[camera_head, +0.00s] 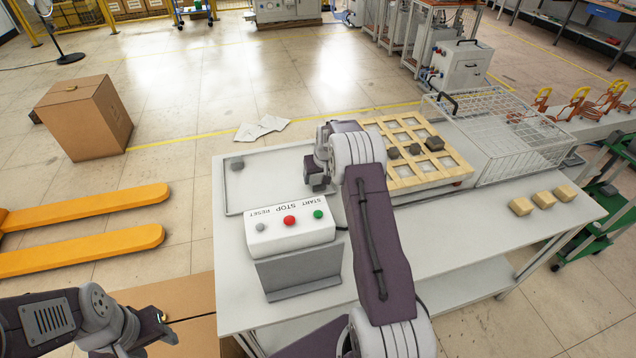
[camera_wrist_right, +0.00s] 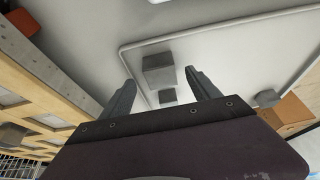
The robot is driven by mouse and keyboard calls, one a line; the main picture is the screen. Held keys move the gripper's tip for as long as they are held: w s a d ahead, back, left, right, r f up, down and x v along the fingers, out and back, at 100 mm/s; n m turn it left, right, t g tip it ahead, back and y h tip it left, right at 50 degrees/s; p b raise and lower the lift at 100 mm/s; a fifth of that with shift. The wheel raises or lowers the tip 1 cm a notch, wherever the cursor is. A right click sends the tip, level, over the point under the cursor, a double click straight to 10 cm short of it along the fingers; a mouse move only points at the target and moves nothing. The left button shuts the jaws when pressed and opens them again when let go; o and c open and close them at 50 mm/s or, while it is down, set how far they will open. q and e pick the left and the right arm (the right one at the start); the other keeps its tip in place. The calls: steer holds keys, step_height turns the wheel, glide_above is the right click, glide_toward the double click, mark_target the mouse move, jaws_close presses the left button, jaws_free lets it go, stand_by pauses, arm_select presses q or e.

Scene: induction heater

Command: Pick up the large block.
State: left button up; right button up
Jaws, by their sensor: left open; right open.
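My right gripper (camera_head: 318,183) is over the grey tray (camera_head: 228,205) on the white table. In the right wrist view, the gripper (camera_wrist_right: 162,90) is open, with a finger on each side. A large grey block (camera_wrist_right: 158,72) shows between the fingers, apart from both. Another grey block (camera_wrist_right: 267,98) is at the tray's side; in the head view a small grey block (camera_head: 237,165) sits in the tray's left corner. My arm and gripper seem to hide the large block in the head view. My left gripper (camera_head: 158,332) is open and empty, low at the left.
A control box (camera_head: 290,222) with buttons stands in front of the tray. A wooden grid rack (camera_head: 400,180) holds several dark blocks. A wire basket (camera_head: 500,130) and tan blocks (camera_head: 543,200) are at the right. A cardboard box (camera_head: 85,118) stands on the floor.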

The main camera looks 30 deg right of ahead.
mark_target(318, 179)
steer(key=x, duration=0.3)
steer(key=shift+w+a, duration=0.1)
steer(key=shift+w, duration=0.05)
steer(key=shift+r, duration=0.15)
steer(key=c, duration=0.7)
jaws_close()
steer(key=shift+r, duration=0.1)
steer(key=shift+r, duration=0.5)
steer(key=r, duration=0.3)
steer(key=shift+d+r, duration=0.2)
steer(key=shift+d, duration=0.2)
steer(key=s+d+r, duration=0.4)
steer(key=d+r, duration=0.2)
steer(key=d, duration=0.4)
steer(key=shift+s+r, duration=0.3)
